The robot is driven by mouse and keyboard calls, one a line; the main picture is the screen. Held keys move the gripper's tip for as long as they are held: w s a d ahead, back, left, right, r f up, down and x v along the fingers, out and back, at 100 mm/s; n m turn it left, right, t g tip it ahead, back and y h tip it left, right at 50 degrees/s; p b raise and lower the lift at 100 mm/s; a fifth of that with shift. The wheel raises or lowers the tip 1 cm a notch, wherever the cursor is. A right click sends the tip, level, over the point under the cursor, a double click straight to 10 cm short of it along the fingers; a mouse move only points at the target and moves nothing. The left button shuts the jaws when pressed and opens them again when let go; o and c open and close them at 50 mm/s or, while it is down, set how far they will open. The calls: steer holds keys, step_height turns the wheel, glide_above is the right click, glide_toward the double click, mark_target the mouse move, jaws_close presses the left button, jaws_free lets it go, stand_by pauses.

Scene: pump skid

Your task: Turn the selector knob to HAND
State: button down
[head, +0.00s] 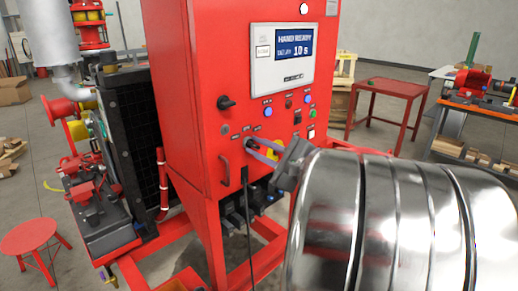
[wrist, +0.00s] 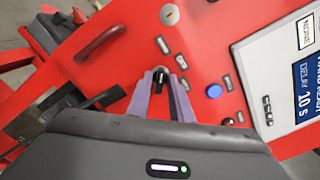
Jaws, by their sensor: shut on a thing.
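The selector knob (wrist: 159,77) is small and black with a light pointer line, on the front of the red control cabinet (head: 193,60). In the wrist view my gripper (wrist: 160,80) has its two grey-purple fingers on either side of the knob, shut on it. Small labels (wrist: 162,45) sit around the knob; their lettering is too small to read. In the head view my gripper (head: 250,147) reaches the panel from the right, and the knob is mostly hidden by the fingertips. The cabinet display (head: 294,44) reads "HAND READY" and "DELAY 10 s".
A black rotary handle (head: 226,102) sits above left of my fingertips, and a red pull handle (head: 224,170) below left. A blue button (wrist: 214,91) is to the right in the wrist view. A yellow part (head: 271,151) is partly behind my gripper. A black cable (head: 245,200) hangs below.

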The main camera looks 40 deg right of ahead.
steer(key=shift+f, duration=0.2)
steer(key=c, duration=1.8)
jaws_free()
steer(key=shift+r, duration=0.1)
steer(key=shift+c, duration=0.2)
steer(key=s, duration=1.3)
steer(key=shift+s+d, duration=0.15)
steer(key=shift+s, duration=0.25)
steer(key=shift+w, duration=0.1)
